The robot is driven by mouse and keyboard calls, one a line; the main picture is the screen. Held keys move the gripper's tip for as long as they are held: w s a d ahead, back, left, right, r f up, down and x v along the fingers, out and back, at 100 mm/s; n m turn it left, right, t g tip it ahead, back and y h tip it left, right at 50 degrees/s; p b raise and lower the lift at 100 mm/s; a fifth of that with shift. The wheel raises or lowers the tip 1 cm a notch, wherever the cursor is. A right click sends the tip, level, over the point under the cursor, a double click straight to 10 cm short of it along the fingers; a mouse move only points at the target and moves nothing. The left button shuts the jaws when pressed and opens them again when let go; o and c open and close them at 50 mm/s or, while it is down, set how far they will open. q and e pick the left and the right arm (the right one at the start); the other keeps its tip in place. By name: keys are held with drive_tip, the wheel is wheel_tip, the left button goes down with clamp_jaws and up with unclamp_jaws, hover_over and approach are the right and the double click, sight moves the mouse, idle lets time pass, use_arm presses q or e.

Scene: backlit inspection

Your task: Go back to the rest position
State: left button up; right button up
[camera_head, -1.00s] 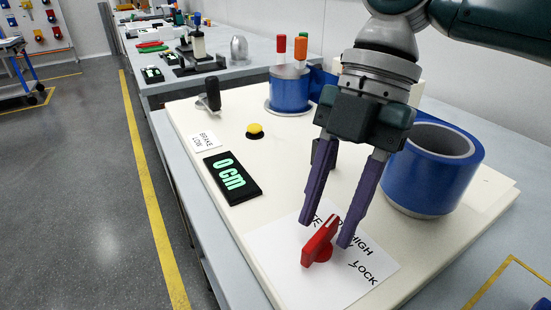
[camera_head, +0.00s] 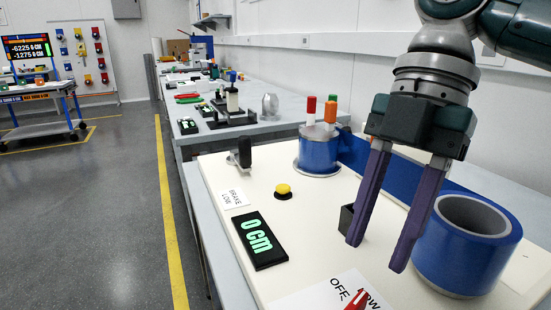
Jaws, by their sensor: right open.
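My right gripper (camera_head: 374,257) is open and empty, its two purple fingers pointing down above the cream panel (camera_head: 225,179). The red knob (camera_head: 356,300) is below the fingers at the bottom edge of the view, mostly cut off and apart from them. It sits on a white label (camera_head: 318,297) with printed words, of which "OFF" shows. My left gripper is not in view.
A blue cylinder (camera_head: 458,262) stands close to the right of the fingers. A black "0 cm" display (camera_head: 259,240), a yellow button (camera_head: 283,190), a black lever (camera_head: 243,152) and another blue cylinder (camera_head: 319,155) are on the panel. Open floor (camera_head: 100,220) lies left.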

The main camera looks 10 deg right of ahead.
drive_tip(key=s+a+f+m+p, duration=0.1)
drive_tip(key=s, duration=0.1)
drive_tip(key=s+a+f+m+p, duration=0.1)
drive_tip(key=s+a+m+p, duration=0.1)
drive_tip(key=s+a+m+t+p, duration=0.1)
drive_tip(key=s+a, duration=0.1)
drive_tip(key=shift+a+f+m+p, duration=0.25)
drive_tip(key=shift+f+m+p, duration=0.15)
drive_tip(key=s+d+r+m+t+h+p, duration=0.4)
drive_tip(key=s+d+r+m+p, duration=0.55)
drive_tip(key=m, duration=0.85)
wheel_tip(320, 180, up, 34)
drive_tip(key=s+t+p, duration=0.1)
drive_tip(key=p, duration=3.5)
drive_tip(key=shift+s+r+y+p, duration=0.2)
drive_tip(key=shift+s+y+p, duration=0.1)
drive_tip(key=shift+y, duration=0.1)
